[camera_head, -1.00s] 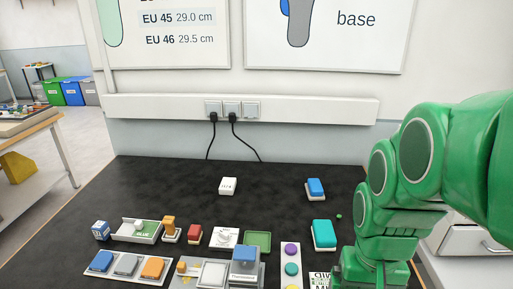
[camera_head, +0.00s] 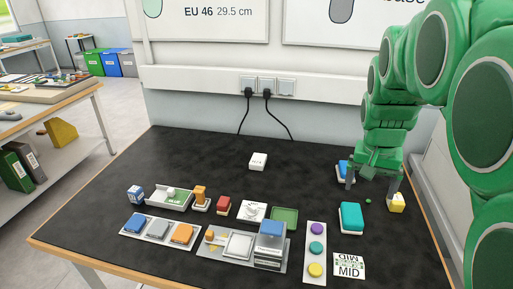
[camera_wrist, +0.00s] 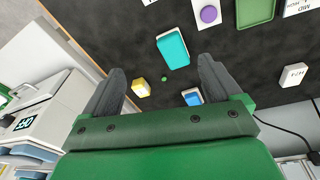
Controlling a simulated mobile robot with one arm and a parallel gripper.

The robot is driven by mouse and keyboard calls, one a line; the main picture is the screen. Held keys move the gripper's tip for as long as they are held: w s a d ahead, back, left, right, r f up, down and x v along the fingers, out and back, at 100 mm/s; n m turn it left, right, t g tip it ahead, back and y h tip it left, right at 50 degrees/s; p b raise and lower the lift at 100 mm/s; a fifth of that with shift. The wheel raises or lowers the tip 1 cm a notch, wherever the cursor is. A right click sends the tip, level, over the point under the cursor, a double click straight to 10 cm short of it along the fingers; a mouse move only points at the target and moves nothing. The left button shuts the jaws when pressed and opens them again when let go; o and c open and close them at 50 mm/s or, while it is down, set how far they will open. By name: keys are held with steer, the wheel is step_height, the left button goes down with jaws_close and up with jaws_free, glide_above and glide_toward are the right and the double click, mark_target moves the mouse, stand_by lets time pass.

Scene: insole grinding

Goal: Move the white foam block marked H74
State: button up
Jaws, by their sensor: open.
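The white foam block (camera_head: 258,161) lies on the dark table towards the back, left of my gripper. In the wrist view the white foam block (camera_wrist: 293,75) sits at the right edge, with small dark lettering. My gripper (camera_head: 373,182) is open and empty over the right part of the table, well apart from the white block. In the wrist view the two fingers (camera_wrist: 162,78) stand wide apart with nothing between the pads.
A blue block (camera_head: 343,171) is partly hidden by a finger. A teal block (camera_head: 351,217), a yellow block (camera_head: 396,203) and a small green ball (camera_head: 368,201) are near my gripper. Trays, stamps and coloured pads fill the front. The table around the white block is clear.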

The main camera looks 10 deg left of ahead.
steer(key=w+a+t, duration=0.1)
steer(key=w+a, duration=0.3)
steer(key=w, duration=0.7)
steer(key=n+t, duration=0.2)
glide_toward(258, 159)
steer(key=shift+w+d+f+y, duration=0.2)
steer(key=shift+d+f+y, duration=0.2)
steer(key=shift+f, duration=0.3)
steer(key=shift+f, duration=0.1)
steer(key=shift+x, duration=3.8)
steer(key=shift+w, duration=0.15)
steer(key=shift+c, duration=0.3)
steer(key=c, duration=1)
